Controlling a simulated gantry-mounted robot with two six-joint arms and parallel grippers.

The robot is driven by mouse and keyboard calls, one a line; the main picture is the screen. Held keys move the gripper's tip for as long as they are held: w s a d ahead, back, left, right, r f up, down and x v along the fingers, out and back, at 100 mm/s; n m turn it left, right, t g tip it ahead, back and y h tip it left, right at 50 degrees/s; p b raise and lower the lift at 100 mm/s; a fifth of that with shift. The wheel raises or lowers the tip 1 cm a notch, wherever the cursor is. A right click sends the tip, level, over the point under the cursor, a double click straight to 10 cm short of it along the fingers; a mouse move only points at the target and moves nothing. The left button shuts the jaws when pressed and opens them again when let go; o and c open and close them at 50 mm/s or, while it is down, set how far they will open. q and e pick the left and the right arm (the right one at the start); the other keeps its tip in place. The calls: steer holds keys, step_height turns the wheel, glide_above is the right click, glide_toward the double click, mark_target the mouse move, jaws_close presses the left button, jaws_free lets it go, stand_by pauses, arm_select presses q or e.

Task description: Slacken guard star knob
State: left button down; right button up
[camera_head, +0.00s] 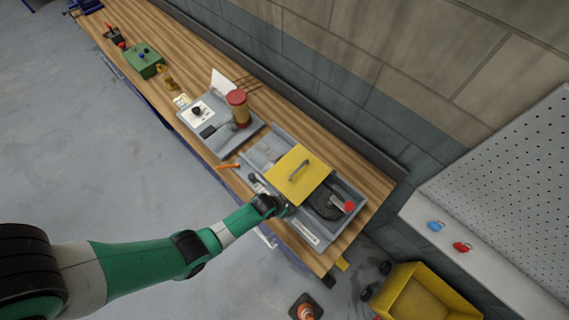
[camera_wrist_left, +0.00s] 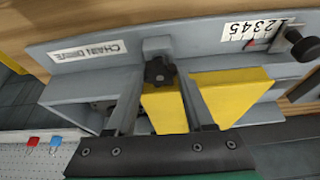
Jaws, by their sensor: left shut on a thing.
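The black star knob (camera_wrist_left: 159,72) sits on a grey bracket at the edge of the grey machine in the left wrist view. My left gripper (camera_wrist_left: 160,76) is shut on the star knob, with one finger on each side of it. In the head view my left gripper (camera_head: 279,208) is at the near side of the machine, and the knob is hidden there. The yellow guard (camera_head: 292,178) with its grey handle lies over the machine. Part of the yellow guard (camera_wrist_left: 232,97) shows behind the fingers. My right gripper is in neither view.
The grey machine tray (camera_head: 310,236) carries a red knob (camera_head: 349,206) at its right. A second grey unit with a red-capped cylinder (camera_head: 238,108) stands further left on the wooden bench (camera_head: 344,165). A numbered scale (camera_wrist_left: 258,34) and black knob (camera_wrist_left: 302,45) are right of the star knob.

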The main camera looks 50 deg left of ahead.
arm_select(q)
steer(key=shift+n+y, duration=0.3)
steer(key=shift+n, duration=0.4)
steer(key=shift+c, duration=1.4)
jaws_free()
